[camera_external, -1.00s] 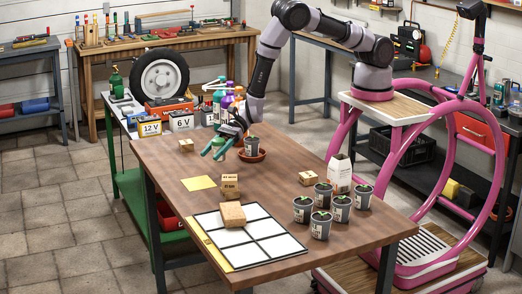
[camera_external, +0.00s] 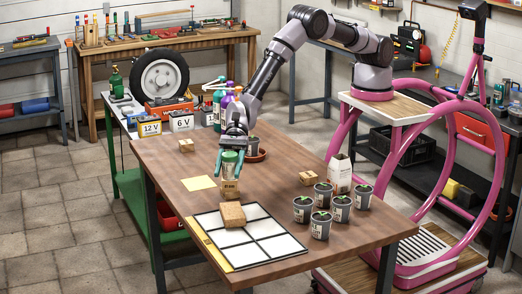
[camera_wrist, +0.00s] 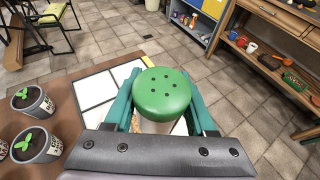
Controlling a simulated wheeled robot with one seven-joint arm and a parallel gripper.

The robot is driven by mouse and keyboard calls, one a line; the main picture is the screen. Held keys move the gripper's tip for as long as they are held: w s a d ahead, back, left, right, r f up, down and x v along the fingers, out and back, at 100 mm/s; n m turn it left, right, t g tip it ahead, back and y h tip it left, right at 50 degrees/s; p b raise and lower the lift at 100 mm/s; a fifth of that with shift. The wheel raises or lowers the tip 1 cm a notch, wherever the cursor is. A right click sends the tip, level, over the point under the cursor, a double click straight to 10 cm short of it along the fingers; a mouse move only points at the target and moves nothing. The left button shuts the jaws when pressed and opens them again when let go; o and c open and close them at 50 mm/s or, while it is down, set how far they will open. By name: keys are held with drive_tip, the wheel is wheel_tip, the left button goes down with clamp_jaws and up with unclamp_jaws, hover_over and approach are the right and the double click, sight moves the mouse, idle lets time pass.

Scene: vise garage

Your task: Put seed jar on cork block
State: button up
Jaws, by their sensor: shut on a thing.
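The seed jar (camera_external: 230,157) has a round green lid with small holes and is held by my gripper (camera_external: 230,170). In the wrist view the lid of the jar (camera_wrist: 163,92) fills the space between the teal fingers of my gripper (camera_wrist: 162,108); most of the jar body is hidden below it. The cork block (camera_external: 232,214) appears to be the plain brown block lying on the white tiled board, nearer the front than the jar. In the outside view the jar overlaps a labelled wooden block (camera_external: 230,189); I cannot tell the gap between them.
The white tiled board (camera_external: 209,220) lies at the table's front. Potted seedlings (camera_external: 320,226) and a white carton (camera_external: 339,176) stand to the right. A yellow sheet (camera_external: 198,183) lies to the left. A terracotta saucer (camera_external: 262,157) with a pot is behind my gripper.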

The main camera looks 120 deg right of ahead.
sight(231, 179)
drive_tip(key=f, duration=0.2)
drive_tip(key=a+f, duration=0.1)
drive_tip(key=f, duration=0.2)
drive_tip(key=shift+f, duration=2.3)
drive_tip(key=shift+f, duration=0.1)
drive_tip(key=o, duration=1.4)
drive_tip(key=shift+f, duration=0.1)
drive_tip(key=shift+c, duration=0.2)
